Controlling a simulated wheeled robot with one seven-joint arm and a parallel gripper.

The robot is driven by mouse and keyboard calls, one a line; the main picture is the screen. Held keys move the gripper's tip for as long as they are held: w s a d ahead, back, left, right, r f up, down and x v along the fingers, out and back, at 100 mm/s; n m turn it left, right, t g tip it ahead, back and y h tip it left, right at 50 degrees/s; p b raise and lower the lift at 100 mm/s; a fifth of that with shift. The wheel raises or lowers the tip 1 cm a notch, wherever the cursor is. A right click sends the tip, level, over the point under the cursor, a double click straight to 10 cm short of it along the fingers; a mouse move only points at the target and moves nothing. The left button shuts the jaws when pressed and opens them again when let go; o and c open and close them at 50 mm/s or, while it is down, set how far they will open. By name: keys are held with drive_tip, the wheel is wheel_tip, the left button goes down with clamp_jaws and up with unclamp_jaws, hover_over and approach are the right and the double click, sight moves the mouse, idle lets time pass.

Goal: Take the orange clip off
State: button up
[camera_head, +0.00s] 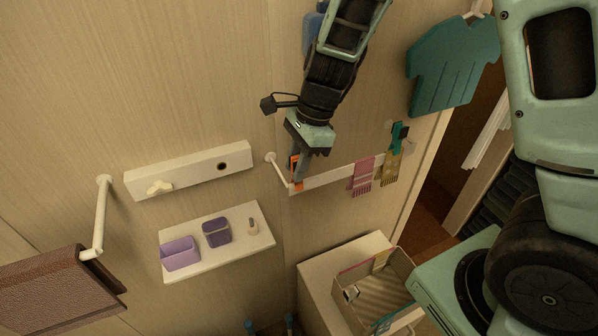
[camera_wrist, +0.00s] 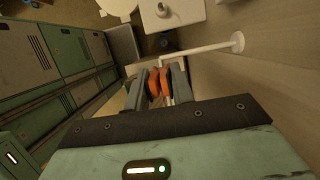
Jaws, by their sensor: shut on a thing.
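The orange clip (camera_head: 296,172) is at the left end of the white wall rail (camera_head: 330,176) in the head view. My gripper (camera_head: 298,170) reaches down from above and is shut on the clip. In the wrist view the orange clip (camera_wrist: 159,82) shows between the two grey fingers of my gripper (camera_wrist: 158,85). The end of the rail is close to the clip, but I cannot tell whether the clip still touches it. A pink cloth (camera_head: 362,176) and a teal clip (camera_head: 399,136) with a yellowish cloth (camera_head: 390,168) hang further right on the rail.
A white shelf (camera_head: 225,254) with purple containers (camera_head: 180,252) is at lower left. A basket (camera_head: 378,288) stands on a cabinet below the rail. A brown towel (camera_head: 60,290) hangs at far left, and a teal shirt-shaped board (camera_head: 454,64) hangs at upper right.

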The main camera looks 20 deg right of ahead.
drive_tip(key=shift+r, duration=0.1)
wheel_tip(320, 180, up, 7)
drive_tip(key=p, duration=0.7)
idle(0.5)
